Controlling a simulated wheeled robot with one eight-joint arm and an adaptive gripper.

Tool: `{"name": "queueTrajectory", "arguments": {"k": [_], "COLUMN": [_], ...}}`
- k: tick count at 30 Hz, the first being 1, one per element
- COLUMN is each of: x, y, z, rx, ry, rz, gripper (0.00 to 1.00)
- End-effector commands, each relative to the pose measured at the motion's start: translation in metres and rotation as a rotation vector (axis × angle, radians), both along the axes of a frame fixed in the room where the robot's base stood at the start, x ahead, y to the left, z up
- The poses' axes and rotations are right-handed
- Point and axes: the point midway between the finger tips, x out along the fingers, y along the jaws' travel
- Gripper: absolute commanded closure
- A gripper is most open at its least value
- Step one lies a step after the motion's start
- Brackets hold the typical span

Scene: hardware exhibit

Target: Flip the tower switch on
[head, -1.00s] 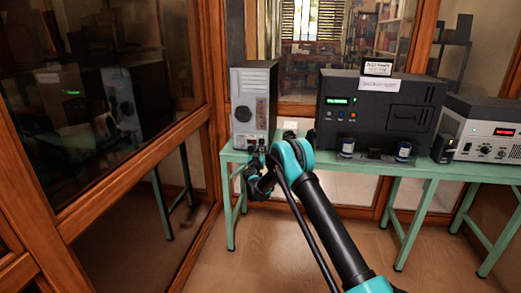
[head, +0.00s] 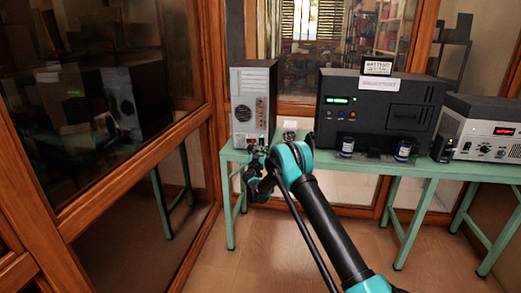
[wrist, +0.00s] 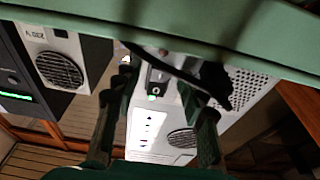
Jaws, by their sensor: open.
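The grey computer tower (head: 253,95) stands upright on the left end of the green table, its panel with a round fan grille facing me. In the wrist view, which looks upside down, the tower's panel (wrist: 150,135) lies between the fingers. A dark rocker switch (wrist: 158,76) shows on it, near a small green light (wrist: 151,98). My gripper (wrist: 155,82) is open and empty, with one finger on each side of the switch. I cannot tell whether it touches the panel. In the head view my gripper (head: 255,163) is low in front of the tower.
The green table (head: 340,165) carries a black battery unit (head: 378,108), two small jars and a grey instrument (head: 485,130). A black cable (wrist: 212,85) crosses near the right finger. The table edge (wrist: 200,35) is close by. A wood-framed glass partition (head: 110,130) stands at left.

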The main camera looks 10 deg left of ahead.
Motion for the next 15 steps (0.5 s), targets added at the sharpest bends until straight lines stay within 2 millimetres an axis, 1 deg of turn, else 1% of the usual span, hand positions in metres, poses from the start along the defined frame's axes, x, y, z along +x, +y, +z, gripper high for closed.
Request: {"name": "queueTrajectory", "arguments": {"k": [2, 5, 15], "x": [-0.004, -0.016, -0.082], "y": [0.001, 0.002, 0.004], "z": [-0.001, -0.004, -0.018], "rx": [0.0, 0.0, 0.001], "ry": [0.0, 0.0, 0.0], "rz": [0.001, 0.002, 0.002], "gripper": [0.59, 0.59, 0.59]}}
